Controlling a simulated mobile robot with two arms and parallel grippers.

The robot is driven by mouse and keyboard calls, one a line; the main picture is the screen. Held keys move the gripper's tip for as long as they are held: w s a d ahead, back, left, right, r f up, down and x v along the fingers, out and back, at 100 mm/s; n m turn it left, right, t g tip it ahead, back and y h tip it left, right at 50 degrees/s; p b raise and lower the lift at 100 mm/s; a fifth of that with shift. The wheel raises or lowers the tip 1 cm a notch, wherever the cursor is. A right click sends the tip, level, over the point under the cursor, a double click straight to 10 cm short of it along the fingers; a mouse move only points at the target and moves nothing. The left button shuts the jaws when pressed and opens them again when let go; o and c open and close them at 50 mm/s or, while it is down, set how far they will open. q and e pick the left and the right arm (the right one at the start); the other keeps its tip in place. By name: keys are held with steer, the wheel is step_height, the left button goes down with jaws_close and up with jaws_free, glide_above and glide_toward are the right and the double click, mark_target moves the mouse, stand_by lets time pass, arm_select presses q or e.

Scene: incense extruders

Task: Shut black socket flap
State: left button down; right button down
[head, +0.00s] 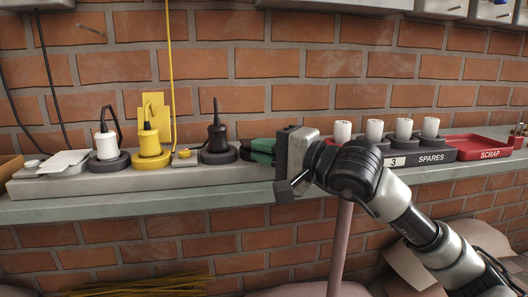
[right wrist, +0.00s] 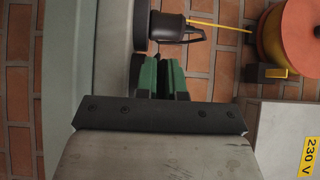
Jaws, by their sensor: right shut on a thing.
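The black socket (head: 218,154) sits on the grey strip with a black plug (head: 217,136) upright in it. In the right wrist view the socket (right wrist: 140,25) and plug (right wrist: 168,27) are just beyond the fingertips. My right gripper (head: 250,149) is at the socket's right side, its green fingers pointing left. In the right wrist view the fingers (right wrist: 161,68) are closed on a dark, narrow thing, which appears to be the black flap. The flap is mostly hidden, so its angle cannot be told. My left gripper is not in view.
White cylinders (head: 375,129) stand in the SPARES tray (head: 433,157) behind my right arm. A red SCRAP tray (head: 480,153) is farther right. A brick wall stands behind.

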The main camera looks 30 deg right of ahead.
steer(key=shift+d+r, duration=0.15)
steer(key=shift+r, duration=0.2)
steer(key=c, duration=1.3)
jaws_free()
steer(key=shift+f, duration=0.25)
steer(key=shift+a+f, duration=0.2)
steer(key=shift+f, duration=0.05)
